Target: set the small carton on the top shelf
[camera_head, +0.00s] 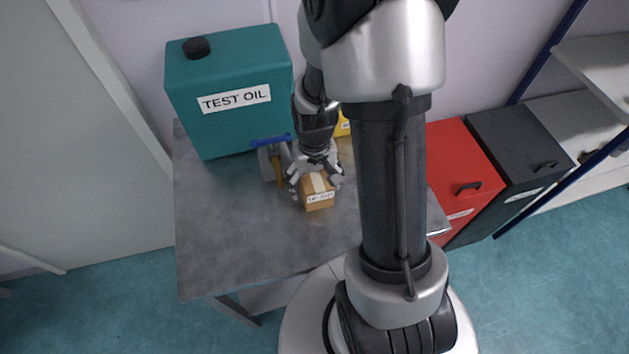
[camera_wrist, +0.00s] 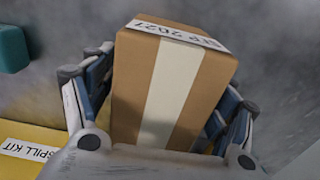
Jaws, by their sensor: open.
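The small carton (camera_head: 318,192) is a brown box with a pale tape strip and a white label, standing on the grey table (camera_head: 225,235). My gripper (camera_head: 315,185) is over the carton from behind, with its fingers open on either side of it. In the wrist view the carton (camera_wrist: 172,85) fills the space between the fingers of my gripper (camera_wrist: 165,105). Whether the fingers touch its sides cannot be told. A shelf unit (camera_head: 590,60) with pale boards and blue posts stands at the far right.
A large teal container (camera_head: 230,110) labelled TEST OIL stands at the table's back left. A blue-handled tool (camera_head: 272,155) lies beside it. A yellow SPILL KIT box (camera_head: 343,125) is behind my arm. Red (camera_head: 462,165) and black (camera_head: 515,150) bins stand right of the table. The table's front left is clear.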

